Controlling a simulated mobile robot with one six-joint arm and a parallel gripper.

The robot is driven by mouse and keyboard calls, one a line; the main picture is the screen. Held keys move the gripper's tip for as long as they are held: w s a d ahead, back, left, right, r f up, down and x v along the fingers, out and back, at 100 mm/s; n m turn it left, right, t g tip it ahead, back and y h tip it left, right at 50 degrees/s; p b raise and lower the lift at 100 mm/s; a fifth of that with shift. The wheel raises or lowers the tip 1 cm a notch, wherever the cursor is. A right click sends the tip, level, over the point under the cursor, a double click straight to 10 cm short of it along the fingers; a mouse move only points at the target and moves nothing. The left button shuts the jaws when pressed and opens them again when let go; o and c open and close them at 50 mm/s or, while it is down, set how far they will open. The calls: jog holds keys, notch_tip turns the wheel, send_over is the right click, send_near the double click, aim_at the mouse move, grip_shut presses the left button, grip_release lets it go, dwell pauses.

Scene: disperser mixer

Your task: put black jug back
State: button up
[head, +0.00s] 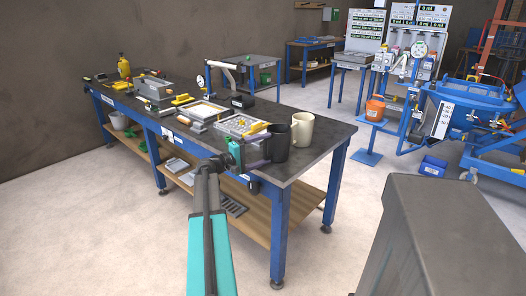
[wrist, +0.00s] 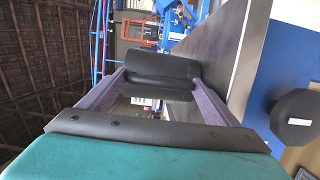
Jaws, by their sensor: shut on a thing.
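The black jug (head: 277,144) is upright at the near right end of the workbench, beside a cream jug (head: 302,130). My gripper (head: 264,147) reaches it from the left, its purple fingers at the jug's left side, shut on it. I cannot tell whether the jug's base touches the bench top or is just above it. In the wrist view the purple fingers of my gripper (wrist: 160,78) run forward to black parts between them. I cannot separate jug from finger pads there.
The blue-legged workbench (head: 318,139) carries trays and tools left of the jugs. Its front right corner is bare. An orange watering can (head: 375,107) stands on a blue stand behind. A blue machine (head: 470,100) stands at the right.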

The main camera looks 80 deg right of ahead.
jog(key=shift+f, duration=0.1)
jog(key=o, duration=1.8)
jog(key=shift+r, duration=0.2)
jog(key=v, duration=1.2)
jog(key=shift+b, duration=0.4)
